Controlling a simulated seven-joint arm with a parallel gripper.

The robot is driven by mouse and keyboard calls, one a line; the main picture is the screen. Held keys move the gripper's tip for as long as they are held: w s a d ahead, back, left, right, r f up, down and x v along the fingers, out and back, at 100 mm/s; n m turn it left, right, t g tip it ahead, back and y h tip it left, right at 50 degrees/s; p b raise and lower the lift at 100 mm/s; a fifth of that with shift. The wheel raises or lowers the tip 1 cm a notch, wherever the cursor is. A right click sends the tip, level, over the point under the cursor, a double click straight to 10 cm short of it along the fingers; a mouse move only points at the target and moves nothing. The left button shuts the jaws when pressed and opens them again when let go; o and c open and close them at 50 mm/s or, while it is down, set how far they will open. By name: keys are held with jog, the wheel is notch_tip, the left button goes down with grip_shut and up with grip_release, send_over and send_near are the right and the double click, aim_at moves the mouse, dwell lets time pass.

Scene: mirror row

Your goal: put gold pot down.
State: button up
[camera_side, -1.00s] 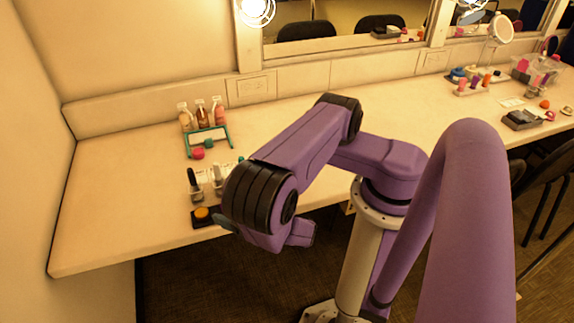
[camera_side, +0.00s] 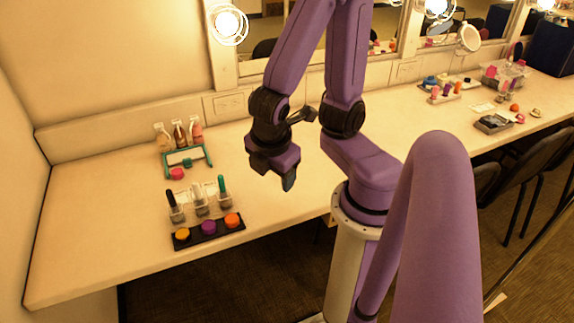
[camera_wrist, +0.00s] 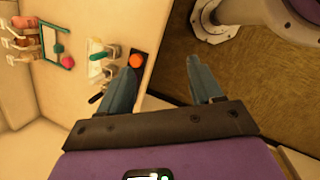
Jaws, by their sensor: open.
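The gold pot (camera_side: 182,234) sits at the left end of a black tray (camera_side: 194,238) near the table's front edge. A purple pot (camera_side: 208,227) is in the middle and an orange pot (camera_side: 232,220) at the right end. My gripper (camera_side: 287,182) is raised, to the right of the tray and apart from it. In the wrist view my gripper (camera_wrist: 162,72) is open, with nothing between its fingers. That view shows an orange pot (camera_wrist: 136,60) on the tray beside the left finger; the gold pot cannot be made out there.
Brushes in clear holders (camera_side: 200,200) stand just behind the tray. Further back are a teal-framed stand (camera_side: 187,158), a pink pot (camera_side: 177,174) and several bottles (camera_side: 179,134). The tabletop left of them is clear. A lit mirror row lines the wall.

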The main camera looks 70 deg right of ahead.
jog(key=s+r+y, duration=0.1)
jog(key=s+a+r+m+y, duration=0.1)
jog(key=s+a+r+g+y, duration=0.1)
jog(key=r+y, duration=0.1)
jog(key=shift+s+m, duration=0.25)
jog(key=shift+m, duration=0.15)
